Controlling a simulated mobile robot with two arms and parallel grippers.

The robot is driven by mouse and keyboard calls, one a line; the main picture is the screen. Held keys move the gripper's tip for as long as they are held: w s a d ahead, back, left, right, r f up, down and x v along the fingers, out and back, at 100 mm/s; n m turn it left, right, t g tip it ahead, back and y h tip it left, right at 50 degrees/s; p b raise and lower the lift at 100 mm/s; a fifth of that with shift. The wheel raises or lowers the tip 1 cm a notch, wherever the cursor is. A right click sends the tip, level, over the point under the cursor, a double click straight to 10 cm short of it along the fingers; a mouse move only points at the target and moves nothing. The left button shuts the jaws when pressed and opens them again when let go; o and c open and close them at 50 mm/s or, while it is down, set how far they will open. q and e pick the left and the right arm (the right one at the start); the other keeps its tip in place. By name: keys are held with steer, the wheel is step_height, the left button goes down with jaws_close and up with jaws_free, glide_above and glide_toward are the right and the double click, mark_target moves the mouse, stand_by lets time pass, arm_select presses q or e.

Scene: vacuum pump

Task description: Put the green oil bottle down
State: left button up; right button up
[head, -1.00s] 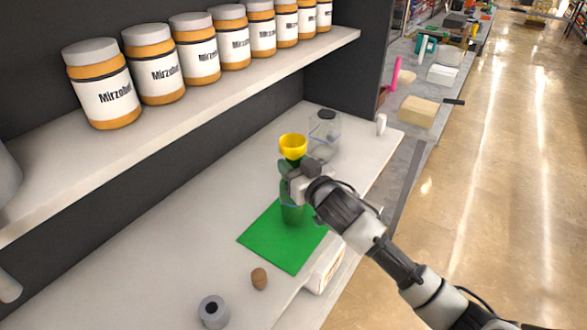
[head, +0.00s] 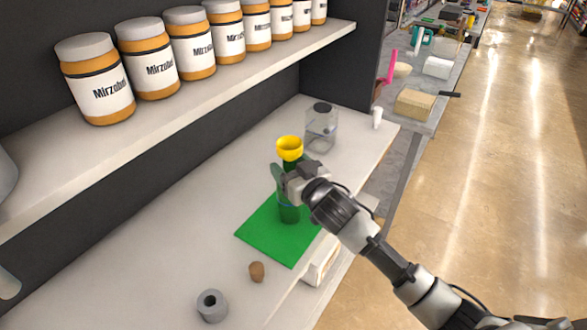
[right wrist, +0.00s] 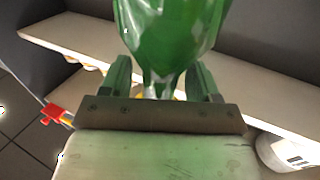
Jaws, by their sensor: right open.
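The green oil bottle (head: 289,213) is upright, its base over the green mat (head: 266,240) on the worktop and apparently resting on it. A yellow funnel (head: 290,146) shows at its top; whether it sits in the neck is hard to tell. My right gripper (head: 282,180) is at the bottle's upper part and hides some of it. In the right wrist view the bottle (right wrist: 170,35) is close ahead, with the open fingers (right wrist: 160,80) on either side of its narrow part. Contact is unclear. My left gripper is not in view.
A clear jar with a dark lid (head: 321,128) stands behind the bottle. A cork (head: 256,271) and a grey ring (head: 212,305) lie nearer. Labelled jars (head: 150,60) line the shelf above. The worktop left of the mat is clear.

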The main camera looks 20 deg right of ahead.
steer(key=b+v, duration=0.3)
steer(key=v, duration=0.9)
steer(key=shift+r, duration=0.2)
